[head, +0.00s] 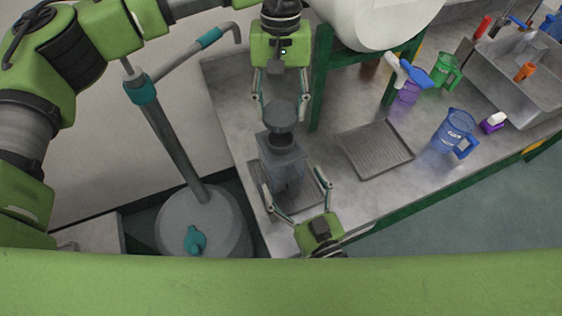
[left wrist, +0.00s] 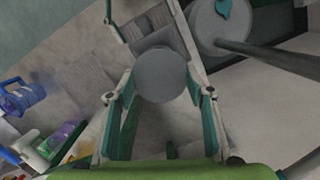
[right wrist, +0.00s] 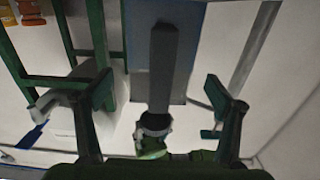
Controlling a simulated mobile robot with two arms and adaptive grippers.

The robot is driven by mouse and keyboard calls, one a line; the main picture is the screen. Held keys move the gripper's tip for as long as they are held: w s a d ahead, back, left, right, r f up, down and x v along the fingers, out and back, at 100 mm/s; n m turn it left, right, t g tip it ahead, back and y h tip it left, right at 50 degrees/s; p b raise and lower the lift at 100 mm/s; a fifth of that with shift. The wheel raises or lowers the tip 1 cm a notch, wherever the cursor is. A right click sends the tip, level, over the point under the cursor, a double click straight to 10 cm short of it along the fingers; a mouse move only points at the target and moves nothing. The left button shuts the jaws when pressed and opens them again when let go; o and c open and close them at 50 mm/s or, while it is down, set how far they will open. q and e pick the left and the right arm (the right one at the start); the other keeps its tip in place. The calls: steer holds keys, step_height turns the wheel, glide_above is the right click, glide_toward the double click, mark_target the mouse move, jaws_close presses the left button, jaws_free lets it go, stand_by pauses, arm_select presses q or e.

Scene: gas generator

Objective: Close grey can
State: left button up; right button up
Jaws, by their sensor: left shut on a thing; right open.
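The grey can (head: 283,165) stands upright on a grey tray (head: 312,197) near the left end of the bench. A round grey cap (head: 281,113) is over the can's dark neck; I cannot tell whether it touches it. My left gripper (head: 280,104) is shut on the cap from above. In the left wrist view the cap (left wrist: 160,75) sits between the fingers and hides part of the can (left wrist: 157,40). My right gripper (head: 300,196) is open, with its fingers on either side of the can's lower part, apparently not gripping it.
A second, empty grey tray (head: 375,149) lies to the right. Further right are a blue jug (head: 455,132), a green jug (head: 446,72), a purple spray bottle (head: 407,92) and a metal sink (head: 515,75). A white tank (head: 375,20) on a green frame stands close behind.

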steer(key=x, duration=0.8)
steer(key=c, duration=1.7)
arm_select(q)
glide_above(281, 146)
steer(key=shift+f, duration=2.45)
steer(key=shift+f, duration=0.1)
steer(key=shift+f, duration=0.8)
steer(key=shift+f, duration=0.55)
